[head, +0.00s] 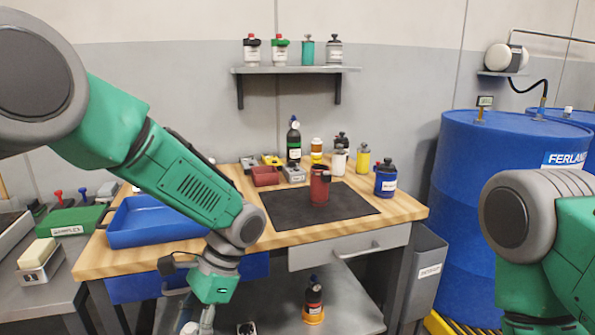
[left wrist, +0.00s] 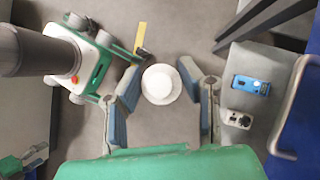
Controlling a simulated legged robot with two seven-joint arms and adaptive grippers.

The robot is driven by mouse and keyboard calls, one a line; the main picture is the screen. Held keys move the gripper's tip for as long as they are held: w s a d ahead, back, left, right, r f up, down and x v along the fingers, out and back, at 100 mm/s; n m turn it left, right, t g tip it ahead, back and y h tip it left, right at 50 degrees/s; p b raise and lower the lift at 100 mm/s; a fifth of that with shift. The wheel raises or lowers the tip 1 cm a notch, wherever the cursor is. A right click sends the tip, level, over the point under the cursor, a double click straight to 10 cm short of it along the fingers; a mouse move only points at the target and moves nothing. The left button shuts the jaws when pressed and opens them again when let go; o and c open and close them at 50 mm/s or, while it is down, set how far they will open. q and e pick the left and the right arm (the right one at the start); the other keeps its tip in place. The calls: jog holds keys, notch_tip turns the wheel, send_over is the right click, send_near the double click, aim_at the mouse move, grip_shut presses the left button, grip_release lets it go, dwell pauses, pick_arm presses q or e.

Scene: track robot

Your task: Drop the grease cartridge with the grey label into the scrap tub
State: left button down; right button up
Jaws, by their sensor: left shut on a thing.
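My left gripper (left wrist: 168,94) is shut on a white round-ended thing (left wrist: 160,84), seen end-on between the fingers in the left wrist view. Its side and any label are hidden, so I cannot tell whether it is the grey-label cartridge. In the head view my left arm reaches down in front of the bench, its gripper (head: 203,322) low and partly cut off by the bottom edge. A grey open bin (head: 428,270) with a small white label, too small to read, hangs at the bench's right end; it may be the scrap tub. My right gripper is out of view.
The wooden bench (head: 395,225) holds a blue tray (head: 150,236), a dark mat (head: 345,208) with a red container (head: 320,185), and several bottles. Blue drums (head: 480,170) stand right. A wall shelf (head: 295,70) carries more containers.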

pick_arm(q)
jog(key=s+a+f+n+g+h, duration=0.2)
jog(key=s+a+f+n+h, duration=0.2)
jog(key=s+n, duration=0.3)
jog(key=f+n+h, duration=0.1)
jog(key=n, duration=0.1)
jog(key=shift+s+a+n, duration=0.15)
jog(key=shift+s+n, duration=0.1)
jog(key=shift+n, duration=0.15)
jog(key=shift+a, duration=0.1)
